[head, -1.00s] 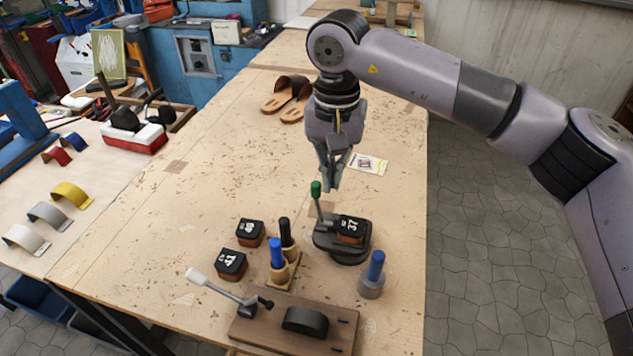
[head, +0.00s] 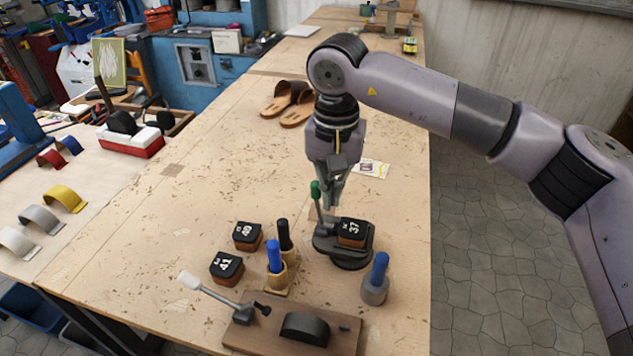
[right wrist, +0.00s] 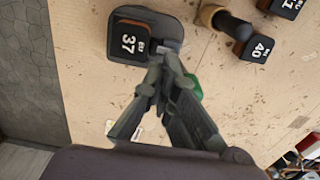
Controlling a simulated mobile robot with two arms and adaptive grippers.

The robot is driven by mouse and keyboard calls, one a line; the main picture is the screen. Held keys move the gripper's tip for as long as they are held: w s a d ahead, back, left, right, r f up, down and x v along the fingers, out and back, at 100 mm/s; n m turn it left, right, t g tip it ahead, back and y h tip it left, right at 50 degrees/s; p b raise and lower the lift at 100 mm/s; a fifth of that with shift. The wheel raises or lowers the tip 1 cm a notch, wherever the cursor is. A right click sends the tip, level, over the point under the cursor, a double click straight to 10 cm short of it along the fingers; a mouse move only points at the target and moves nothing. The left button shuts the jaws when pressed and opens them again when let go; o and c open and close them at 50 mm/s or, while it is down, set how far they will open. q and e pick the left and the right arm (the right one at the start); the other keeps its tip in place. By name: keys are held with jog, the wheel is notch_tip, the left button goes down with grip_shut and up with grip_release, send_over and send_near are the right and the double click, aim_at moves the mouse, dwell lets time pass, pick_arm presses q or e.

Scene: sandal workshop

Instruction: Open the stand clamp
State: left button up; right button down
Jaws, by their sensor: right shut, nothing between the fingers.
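The dark round stand (head: 349,262) is near the right edge of the workbench, with a green-knobbed lever (head: 315,190) standing nearly upright on its left. A black-topped block marked 37 (head: 352,232) sits on it. My right gripper (head: 333,203) is shut and empty, pointing down just above the stand, close beside the lever on its right. In the right wrist view, the fingertips (right wrist: 168,62) are by the stand's edge, and the green knob (right wrist: 194,88) is partly hidden behind a finger. I cannot tell whether they touch. My left gripper is not in view.
A blue-handled tool (head: 376,280) stands right of the stand. Blocks marked 40 (head: 247,236) and 41 (head: 227,267) and two handled tools (head: 276,262) are left. A wooden board (head: 238,335) with a white-handled lever is in front. The bench behind is mostly clear.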

jog(key=shift+a, duration=0.15)
jog(key=shift+w+a+f, duration=0.15)
jog(key=shift+a+f, duration=0.05)
jog(key=shift+a, duration=0.35)
jog(key=shift+w+a+f, duration=0.1)
jog(key=shift+a+f, duration=0.05)
jog(key=shift+a, duration=0.45)
jog(key=shift+w+a+f, duration=0.15)
jog(key=shift+a+f, duration=0.05)
jog(key=shift+a, duration=0.35)
jog(key=shift+w+a+f, duration=0.1)
jog(key=shift+a+f, duration=0.05)
jog(key=shift+a, duration=0.4)
jog(key=shift+s+d+r+p, duration=0.1)
jog(key=shift+d+r+p, duration=0.1)
jog(key=shift+r+p, duration=0.75)
jog(key=shift+d+r+p, duration=0.25)
jog(key=shift+r+p, duration=0.1)
jog(key=shift+r, duration=1.25)
jog(key=shift+s+d+r+p, duration=0.1)
jog(key=shift+d+r+p, duration=0.1)
jog(key=shift+r+p, duration=0.75)
jog(key=shift+r+b, duration=0.25)
jog(key=shift+b, duration=0.1)
